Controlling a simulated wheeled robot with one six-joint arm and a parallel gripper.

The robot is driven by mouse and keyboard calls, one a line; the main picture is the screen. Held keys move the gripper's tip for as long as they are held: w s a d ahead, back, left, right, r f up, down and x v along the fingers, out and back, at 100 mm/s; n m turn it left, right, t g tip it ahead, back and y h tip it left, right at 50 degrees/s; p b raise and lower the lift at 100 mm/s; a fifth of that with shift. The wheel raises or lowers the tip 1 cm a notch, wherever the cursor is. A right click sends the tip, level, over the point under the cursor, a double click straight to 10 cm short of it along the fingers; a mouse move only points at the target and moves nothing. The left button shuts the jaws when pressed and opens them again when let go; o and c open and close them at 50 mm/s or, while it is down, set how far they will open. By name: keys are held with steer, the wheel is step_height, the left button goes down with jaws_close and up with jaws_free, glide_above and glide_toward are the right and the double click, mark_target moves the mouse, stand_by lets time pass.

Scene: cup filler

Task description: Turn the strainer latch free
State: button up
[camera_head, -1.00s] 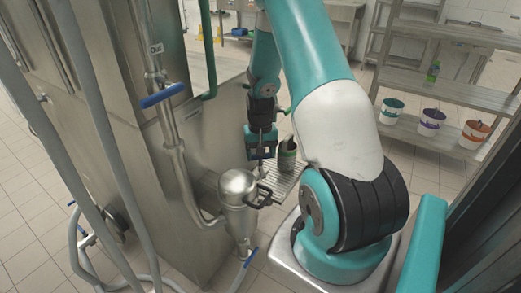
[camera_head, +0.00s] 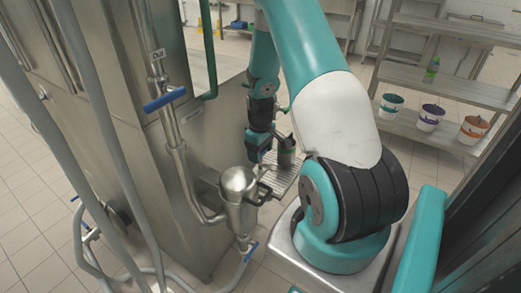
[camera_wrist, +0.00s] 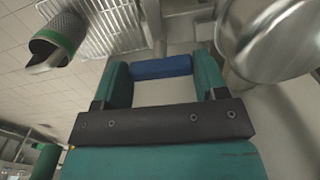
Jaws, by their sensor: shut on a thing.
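The steel strainer (camera_head: 237,184), a rounded metal body with a black handle (camera_head: 262,197), stands in front of the machine. My gripper (camera_head: 258,160) is just behind it and above it in the picture. In the wrist view the strainer's shiny round body (camera_wrist: 275,38) is at upper right. The teal fingers of my gripper (camera_wrist: 163,75) have a blue bar (camera_wrist: 161,67) between their tips. It looks like the latch handle, and the gripper is shut on it. How the bar joins the strainer is hidden.
A grey cup with a green band (camera_head: 287,153) stands on a slatted tray (camera_head: 283,184) right of my gripper; it shows tilted in the wrist view (camera_wrist: 60,40). A blue lever (camera_head: 165,98) sits on the upper pipe, another blue handle (camera_head: 250,252) below the strainer. Buckets (camera_head: 430,118) stand on the shelf.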

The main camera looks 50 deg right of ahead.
steer(key=shift+w+n, duration=0.1)
steer(key=shift+n, duration=0.3)
steer(key=o, duration=0.9)
steer(key=shift+o, duration=0.2)
steer(key=shift+r, duration=0.15)
step_height(320, 180, up, 17)
steer(key=shift+p, duration=0.45)
